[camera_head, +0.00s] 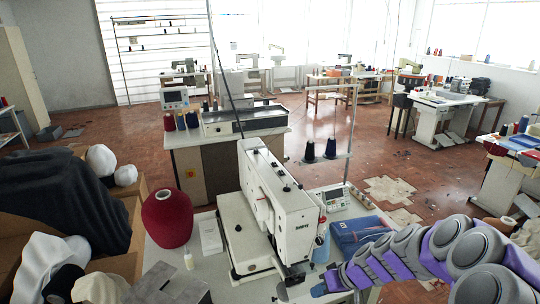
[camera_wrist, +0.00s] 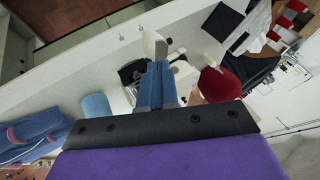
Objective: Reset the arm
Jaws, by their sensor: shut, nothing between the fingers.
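My arm reaches in from the lower right of the head view. My gripper (camera_head: 318,290) is at its end, low over the front of the worktable (camera_head: 235,292), right of the white sewing machine (camera_head: 275,205). In the wrist view my gripper (camera_wrist: 158,68) shows two blue fingers pressed together with nothing between them. The fingertips point toward the machine's white and dark parts. Whether they touch the table cannot be told.
A dark red thread cone (camera_head: 168,218) stands left of the machine. Folded blue cloth (camera_head: 358,234) and a control panel (camera_head: 332,198) are at its right. A light-blue spool (camera_wrist: 97,106) is near my gripper. Cardboard boxes with fabric (camera_head: 80,205) stand left.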

